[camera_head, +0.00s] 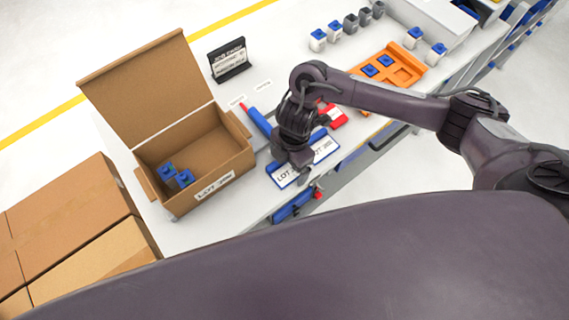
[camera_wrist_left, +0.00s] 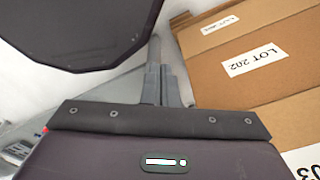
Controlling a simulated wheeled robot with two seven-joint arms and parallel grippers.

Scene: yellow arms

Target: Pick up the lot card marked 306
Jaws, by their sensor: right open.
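White lot cards with blue edging lie near the front edge of the table in the head view, one part (camera_head: 283,177) showing "LOT" and another part (camera_head: 325,149) showing small print. My right gripper (camera_head: 299,165) hangs over them, open, its tips low at the cards. It hides the middle, so I cannot tell whether this is one card or two, and the number 306 is not readable. My left gripper (camera_wrist_left: 162,85) shows only in the left wrist view, as grey fingers close together near cartons; their gap is unclear.
An open cardboard box (camera_head: 196,163) with blue parts inside stands left of the cards. A black sign (camera_head: 229,60), an orange tray (camera_head: 400,70) and small blue-topped containers (camera_head: 318,40) stand farther back. A red item (camera_head: 334,116) lies behind my right gripper. Closed cartons (camera_head: 65,215) stand at the left.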

